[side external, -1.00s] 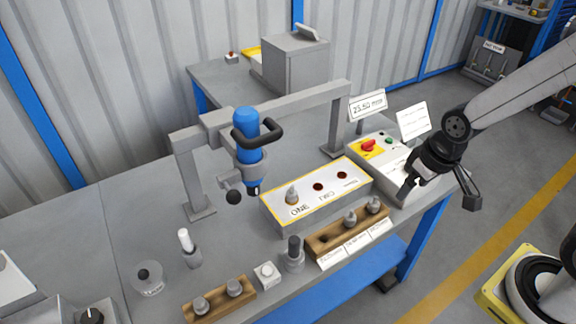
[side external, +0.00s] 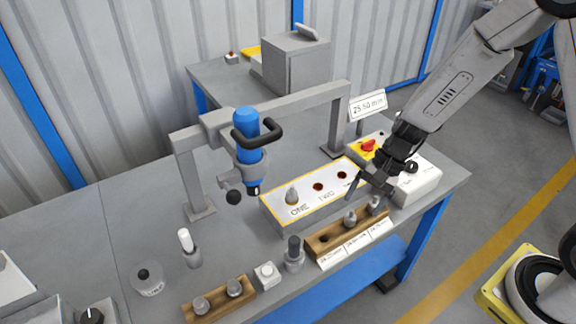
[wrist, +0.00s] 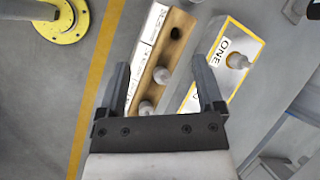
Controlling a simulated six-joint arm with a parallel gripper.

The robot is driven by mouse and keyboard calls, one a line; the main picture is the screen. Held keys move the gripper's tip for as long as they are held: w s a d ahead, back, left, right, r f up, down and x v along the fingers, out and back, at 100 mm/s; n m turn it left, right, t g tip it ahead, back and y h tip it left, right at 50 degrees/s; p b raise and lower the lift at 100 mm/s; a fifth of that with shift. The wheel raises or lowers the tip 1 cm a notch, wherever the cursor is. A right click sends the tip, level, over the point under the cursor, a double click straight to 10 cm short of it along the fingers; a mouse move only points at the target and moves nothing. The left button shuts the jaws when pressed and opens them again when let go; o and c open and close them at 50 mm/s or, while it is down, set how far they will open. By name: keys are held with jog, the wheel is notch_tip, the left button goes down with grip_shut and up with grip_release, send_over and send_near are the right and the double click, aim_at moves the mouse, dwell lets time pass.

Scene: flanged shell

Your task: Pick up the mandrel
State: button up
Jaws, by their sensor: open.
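Several grey metal pegs stand upright, and I cannot tell for sure which is the mandrel. Two are in the labelled wooden rack (side external: 325,246): a middle peg (side external: 350,218) and a right peg (side external: 374,204). The rack's left hole is empty. Another peg (side external: 292,195) stands in hole ONE of the white-topped block (side external: 275,212). A dark-topped cylinder (side external: 293,255) stands left of the rack. My gripper (side external: 370,190) is open and empty above the rack's right end. In the wrist view the rack's middle peg (wrist: 160,75) shows between the fingers (wrist: 160,67).
A control box (side external: 418,182) with a red knob stands right of the block. A press frame with a blue tool (side external: 248,130) stands behind. A second wooden rack (side external: 215,302) holds two pegs at the front left. The bench between press and left edge is mostly clear.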

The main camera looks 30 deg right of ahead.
jog(key=w+a+f+m+t+y, duration=0.2)
jog(key=w+f+m+t+y, duration=0.15)
jog(key=w+m, duration=0.4)
jog(key=m+t+y, duration=0.2)
jog(key=m+t, duration=0.2)
jog(key=m, duration=0.2)
send_near(294, 192)
jog(key=a, duration=0.2)
jog(key=shift+w+a+f+h, duration=0.2)
jog(key=shift+a+f+h, duration=0.05)
jog(key=shift+a+f, duration=0.15)
jog(key=shift+w+d+f+m+t, duration=0.25)
jog(key=shift+w+m+t, duration=0.1)
jog(key=shift+w, duration=0.15)
jog(key=shift+x, duration=3.95)
jog(key=shift+s+f, duration=0.1)
jog(key=shift+s, duration=0.05)
grip_shut()
